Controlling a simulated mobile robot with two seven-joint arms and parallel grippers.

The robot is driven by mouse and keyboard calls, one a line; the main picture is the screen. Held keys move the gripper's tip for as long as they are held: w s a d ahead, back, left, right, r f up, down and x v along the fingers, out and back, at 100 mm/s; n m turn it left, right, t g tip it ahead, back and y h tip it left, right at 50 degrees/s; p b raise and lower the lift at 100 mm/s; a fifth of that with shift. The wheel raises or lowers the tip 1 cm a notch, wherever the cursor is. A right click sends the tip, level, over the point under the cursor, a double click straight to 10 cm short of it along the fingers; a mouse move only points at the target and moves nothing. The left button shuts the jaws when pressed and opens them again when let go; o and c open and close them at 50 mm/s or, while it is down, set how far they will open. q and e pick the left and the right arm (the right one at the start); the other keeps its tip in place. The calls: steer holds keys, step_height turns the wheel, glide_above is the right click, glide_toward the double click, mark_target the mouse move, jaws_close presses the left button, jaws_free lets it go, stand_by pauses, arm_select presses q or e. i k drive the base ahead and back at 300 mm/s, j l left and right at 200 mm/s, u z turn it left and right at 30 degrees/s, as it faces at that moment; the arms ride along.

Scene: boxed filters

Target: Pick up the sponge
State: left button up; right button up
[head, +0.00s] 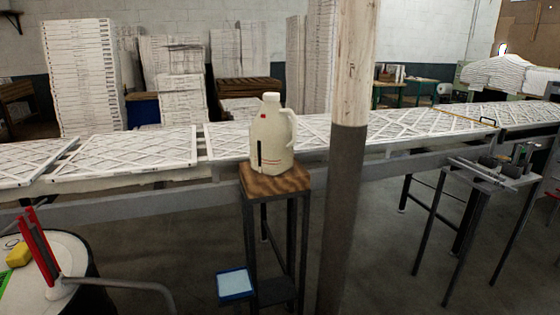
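A small yellow block that looks like the sponge (19,254) lies at the far left of the head view. It rests on the round white top of a dark drum (62,262). Something small and pale lies just behind it, too small to make out. Neither of my grippers shows in this view, so their state and distance from the sponge cannot be seen.
A red and dark upright object (40,250) stands right of the sponge, beside a curved grey tube (125,284). A green item (4,281) lies in front. A jug (271,134) stands on a wooden-topped stand (275,183). A post (344,210) rises mid-view.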

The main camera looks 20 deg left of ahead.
mark_target(20, 256)
steer(key=k+j, duration=0.25)
steer(key=j, duration=0.25)
steer(key=k+j+z, duration=0.1)
steer(key=k+j, duration=0.2)
steer(key=j, duration=0.2)
steer(key=k+j, duration=0.25)
steer(key=j, duration=0.2)
steer(key=k+j, duration=0.3)
steer(key=j, duration=0.2)
steer(key=k+j+z, duration=0.1)
steer(key=k+j, duration=0.15)
steer(key=j, duration=0.25)
